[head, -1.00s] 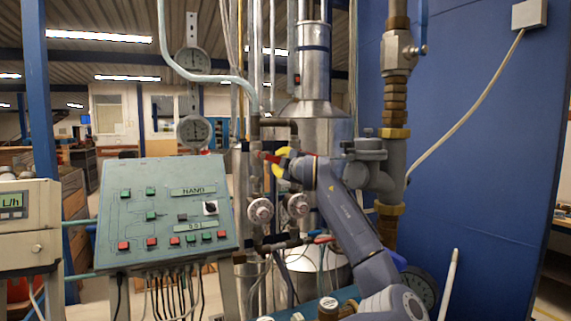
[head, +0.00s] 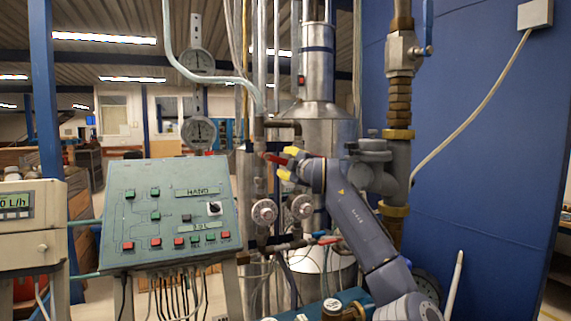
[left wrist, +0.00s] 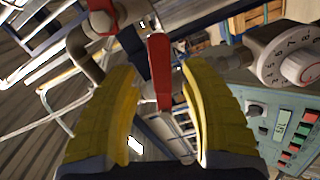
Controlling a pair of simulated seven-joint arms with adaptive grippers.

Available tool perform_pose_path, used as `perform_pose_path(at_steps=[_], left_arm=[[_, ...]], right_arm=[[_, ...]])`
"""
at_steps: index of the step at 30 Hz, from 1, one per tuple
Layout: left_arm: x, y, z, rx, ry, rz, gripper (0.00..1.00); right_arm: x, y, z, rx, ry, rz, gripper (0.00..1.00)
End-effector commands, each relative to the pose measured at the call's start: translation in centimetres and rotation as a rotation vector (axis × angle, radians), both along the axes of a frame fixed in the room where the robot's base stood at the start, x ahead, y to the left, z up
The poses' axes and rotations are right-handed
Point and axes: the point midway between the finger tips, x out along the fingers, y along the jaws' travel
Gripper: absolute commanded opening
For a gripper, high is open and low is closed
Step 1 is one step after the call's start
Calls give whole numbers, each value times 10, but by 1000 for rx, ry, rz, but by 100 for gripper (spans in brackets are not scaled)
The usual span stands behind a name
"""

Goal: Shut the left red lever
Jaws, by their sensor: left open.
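The left red lever (head: 274,158) sticks out from a valve on the upper vertical pipe in the head view. In the left wrist view the red lever (left wrist: 160,72) hangs in the gap between the yellow fingers. My left gripper (head: 287,163) is open at the lever's right end in the head view. The left gripper's fingers (left wrist: 156,85) stand on either side of the lever in the wrist view, with room on both sides. I cannot tell whether either finger touches it. My right gripper is out of view.
A control panel (head: 168,212) with several buttons stands at left. Two round valve knobs (head: 264,212) sit below the lever; a knob (left wrist: 292,60) shows close by in the wrist view. Another red lever (head: 329,240) lies lower. Thick pipes (head: 398,165) and a blue wall stand at right.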

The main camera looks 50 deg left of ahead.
Motion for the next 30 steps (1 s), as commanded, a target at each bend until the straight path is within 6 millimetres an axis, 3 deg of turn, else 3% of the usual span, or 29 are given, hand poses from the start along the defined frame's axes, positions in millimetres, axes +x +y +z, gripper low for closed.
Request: perform_pose_path(at_steps=[6,12,30], left_arm=[[-8,-30,0,-1,-1,-1,44],[-13,-45,0,0,-1,-1,44],[-15,-49,3,7,-2,2,44]], right_arm=[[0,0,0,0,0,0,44],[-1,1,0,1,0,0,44],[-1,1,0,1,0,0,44]])
